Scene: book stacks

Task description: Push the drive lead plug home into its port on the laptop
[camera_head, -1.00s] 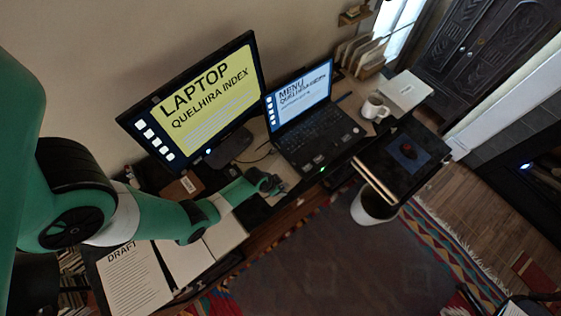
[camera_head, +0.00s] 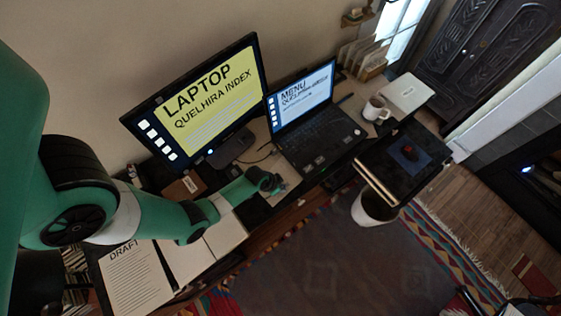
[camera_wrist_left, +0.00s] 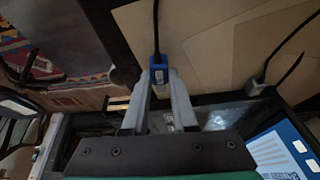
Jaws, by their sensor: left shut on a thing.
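The open laptop (camera_head: 312,138) stands on the desk with a blue menu screen. My left gripper (camera_head: 277,183) is just left of its near left corner in the head view. In the left wrist view, my left gripper (camera_wrist_left: 159,82) is shut on a blue plug (camera_wrist_left: 158,68), whose dark lead (camera_wrist_left: 155,25) runs up and away. The laptop's lit screen (camera_wrist_left: 280,150) shows at lower right there. The port is not clearly visible, and I cannot tell whether the plug touches the laptop. My right gripper is not in view.
A grey plug (camera_wrist_left: 256,85) with a dark cable sits beside the laptop edge. A monitor (camera_head: 200,100) stands behind my left arm. A white mug (camera_head: 376,108) is right of the laptop.

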